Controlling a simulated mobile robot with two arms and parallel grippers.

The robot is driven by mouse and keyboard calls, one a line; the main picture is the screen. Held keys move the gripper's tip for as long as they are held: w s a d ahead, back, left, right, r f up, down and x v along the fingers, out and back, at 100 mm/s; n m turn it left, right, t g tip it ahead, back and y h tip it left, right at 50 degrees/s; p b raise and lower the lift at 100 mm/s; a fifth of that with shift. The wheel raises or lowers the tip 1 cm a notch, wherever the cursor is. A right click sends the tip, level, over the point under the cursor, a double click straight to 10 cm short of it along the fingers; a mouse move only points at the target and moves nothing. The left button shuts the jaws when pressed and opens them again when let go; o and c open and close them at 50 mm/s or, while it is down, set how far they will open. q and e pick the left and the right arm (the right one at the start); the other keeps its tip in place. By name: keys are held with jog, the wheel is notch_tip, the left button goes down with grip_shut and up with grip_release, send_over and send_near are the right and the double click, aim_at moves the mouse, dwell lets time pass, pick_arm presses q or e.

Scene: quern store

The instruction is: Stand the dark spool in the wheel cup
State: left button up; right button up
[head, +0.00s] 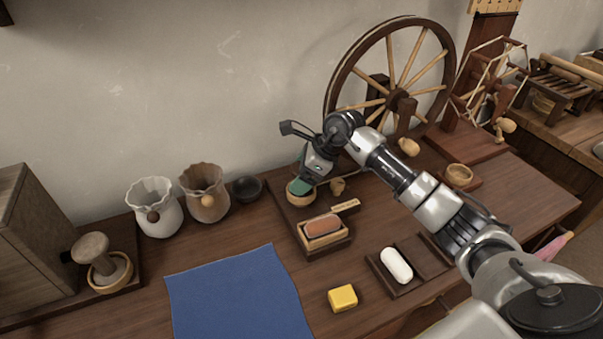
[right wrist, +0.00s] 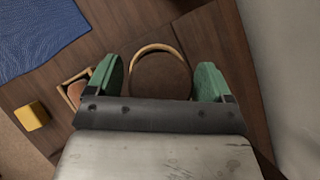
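A round dark brown top, which looks like the dark spool (right wrist: 160,76), shows between my right fingers in the right wrist view. A pale wooden ring (right wrist: 158,47) shows around its far edge; this cup (head: 297,194) is on a dark board in the head view. My right gripper (head: 302,172) is over it, with its green fingers apart on either side and gaps to the spool. The arm hides the spool in the head view. Another wooden cup (head: 459,174), below the big spoked wheel (head: 397,95), looks empty. My left gripper is out of view.
A pale spool (head: 92,248) stands in a cup at the left. Two fluted jars (head: 155,222) (head: 206,205) and a dark bowl (head: 246,189) stand by the wall.

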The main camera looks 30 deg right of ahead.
jog(key=shift+r, duration=0.2)
jog(key=shift+r+p, duration=0.25)
jog(key=shift+p, duration=0.1)
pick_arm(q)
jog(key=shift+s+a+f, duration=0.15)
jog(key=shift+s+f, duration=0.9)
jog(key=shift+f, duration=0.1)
pick_arm(e)
jog(key=v, duration=1.1)
jog(key=shift+d+r, duration=0.25)
jog(key=shift+r, duration=0.05)
jog(key=shift+s, duration=0.15)
